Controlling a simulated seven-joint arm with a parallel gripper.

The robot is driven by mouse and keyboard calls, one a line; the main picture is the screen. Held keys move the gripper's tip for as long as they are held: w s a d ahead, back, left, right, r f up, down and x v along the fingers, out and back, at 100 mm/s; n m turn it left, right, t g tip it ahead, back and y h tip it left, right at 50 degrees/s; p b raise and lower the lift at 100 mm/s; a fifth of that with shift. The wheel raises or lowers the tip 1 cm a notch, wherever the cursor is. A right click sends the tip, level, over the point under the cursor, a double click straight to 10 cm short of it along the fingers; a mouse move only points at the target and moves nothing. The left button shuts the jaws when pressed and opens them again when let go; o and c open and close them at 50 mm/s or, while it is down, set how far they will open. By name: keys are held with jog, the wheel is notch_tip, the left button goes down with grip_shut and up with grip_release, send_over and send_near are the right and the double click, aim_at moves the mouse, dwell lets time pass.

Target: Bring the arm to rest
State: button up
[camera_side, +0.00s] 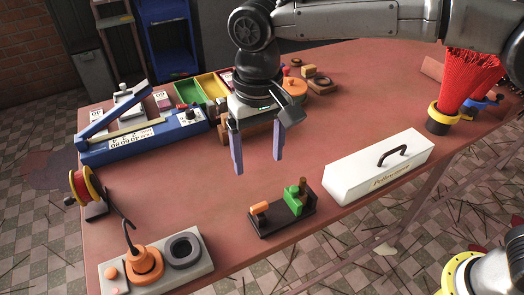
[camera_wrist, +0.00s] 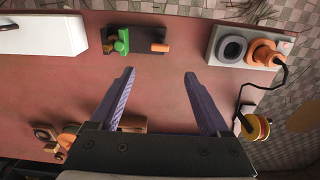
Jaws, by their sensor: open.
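My gripper (camera_side: 258,158) hangs above the middle of the red-brown table (camera_side: 330,125), pointing down. Its two purple fingers are spread wide apart with nothing between them. The wrist view also shows the open fingers (camera_wrist: 158,88), with bare table between and beyond the tips. The arm reaches in from the upper right of the side view.
A black base with a green block (camera_side: 293,203) stands in front of my gripper, a white case (camera_side: 378,168) to the right. A blue machine (camera_side: 140,138) and trays (camera_side: 205,85) are behind left. A grey board (camera_side: 205,262), red spool (camera_side: 85,187) and red stick bundle (camera_side: 465,80) stand near edges.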

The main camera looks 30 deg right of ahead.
jog(key=s+d+r+m+t+y, duration=0.1)
jog(key=s+d+r+m+t, duration=0.1)
jog(key=d+r, duration=0.65)
jog(key=s+d+r+m+t, duration=0.1)
jog(key=s+d+r, duration=0.25)
jog(key=d, duration=0.95)
jog(key=s+d+f+t, duration=0.2)
jog(key=s+d, duration=0.6)
jog(key=s, duration=0.2)
jog(key=s+d+f+n+h, duration=0.1)
jog(key=s+f+n, duration=0.2)
jog(key=s+f, duration=0.2)
notch_tip(320, 180, down, 3)
jog(key=shift+s+d+f+t, duration=0.1)
jog(key=shift+s+d+t, duration=0.15)
jog(key=shift+s+t, duration=0.05)
